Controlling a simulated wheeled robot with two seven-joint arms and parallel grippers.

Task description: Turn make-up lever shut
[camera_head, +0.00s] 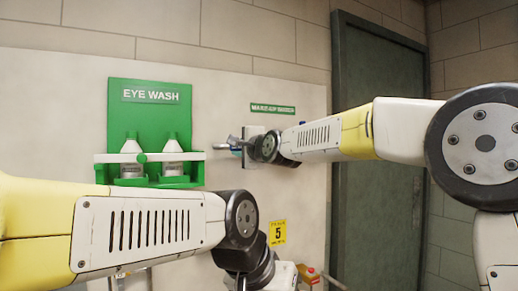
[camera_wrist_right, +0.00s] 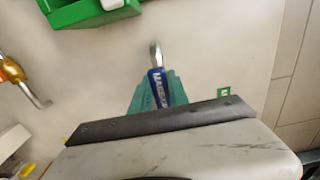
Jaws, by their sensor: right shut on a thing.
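The make-up lever has a blue grip with white lettering (camera_wrist_right: 158,88) and a bare metal end (camera_wrist_right: 154,52) in the right wrist view. My right gripper (camera_wrist_right: 158,95), with teal fingers, is shut on the blue grip, one finger at each side. In the head view the right gripper (camera_head: 240,146) is at the wall below the green make-up sign (camera_head: 272,109), and its wrist hides much of the lever and valve.
A green eye wash station (camera_head: 150,97) with two bottles hangs on the wall left of the lever. A dark green door (camera_head: 380,70) stands to the right. A yellow sign (camera_head: 277,233) and an orange container (camera_head: 308,273) are low, near my left wrist.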

